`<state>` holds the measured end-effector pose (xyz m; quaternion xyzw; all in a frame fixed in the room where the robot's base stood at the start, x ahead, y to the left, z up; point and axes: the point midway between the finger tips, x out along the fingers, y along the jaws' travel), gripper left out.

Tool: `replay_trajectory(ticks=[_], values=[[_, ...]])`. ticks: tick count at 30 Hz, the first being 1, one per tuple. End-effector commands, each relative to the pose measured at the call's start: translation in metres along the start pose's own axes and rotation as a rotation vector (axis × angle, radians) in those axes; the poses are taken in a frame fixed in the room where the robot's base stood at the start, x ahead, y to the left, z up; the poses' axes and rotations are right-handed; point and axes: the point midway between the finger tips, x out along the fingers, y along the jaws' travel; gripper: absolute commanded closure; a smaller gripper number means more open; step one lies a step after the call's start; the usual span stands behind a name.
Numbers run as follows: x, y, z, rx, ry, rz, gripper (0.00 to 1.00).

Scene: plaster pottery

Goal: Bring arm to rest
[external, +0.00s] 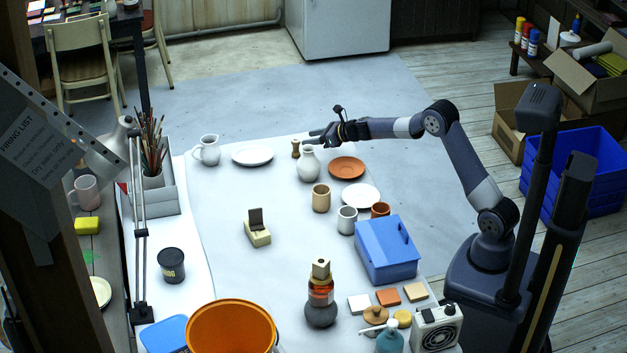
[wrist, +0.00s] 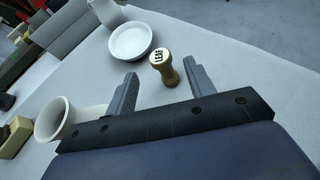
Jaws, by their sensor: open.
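My gripper (external: 314,136) reaches out over the white table (external: 212,255), with my arm stretched to the left from its base at the right. In the wrist view its two grey fingers (wrist: 161,72) stand apart with nothing held between them. A small wooden stamp (external: 295,149) with a lettered top stands upright just beyond the fingertips; it also shows in the wrist view (wrist: 167,76). A white vase (external: 308,165) stands below and close to the gripper in the external view. Its pale mouth shows at the left of the wrist view (wrist: 52,115).
A white plate (external: 252,156) and pitcher (external: 208,150) stand left of the gripper. A terracotta plate (external: 346,168), cups (external: 321,198) and a blue box (external: 388,250) stand between gripper and base. The table's left-centre is mostly clear around a small cream block (external: 257,233).

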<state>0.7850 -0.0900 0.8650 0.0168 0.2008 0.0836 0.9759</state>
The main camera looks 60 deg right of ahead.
Motion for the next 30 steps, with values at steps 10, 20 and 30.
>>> replay_trajectory(ticks=[10,20,30], values=[[0.046,0.000,0.002,-0.001,0.000,0.000,0.49],[0.084,0.001,0.002,-0.002,0.000,0.000,0.49],[0.066,0.004,0.055,-0.002,-0.004,-0.001,0.49]])
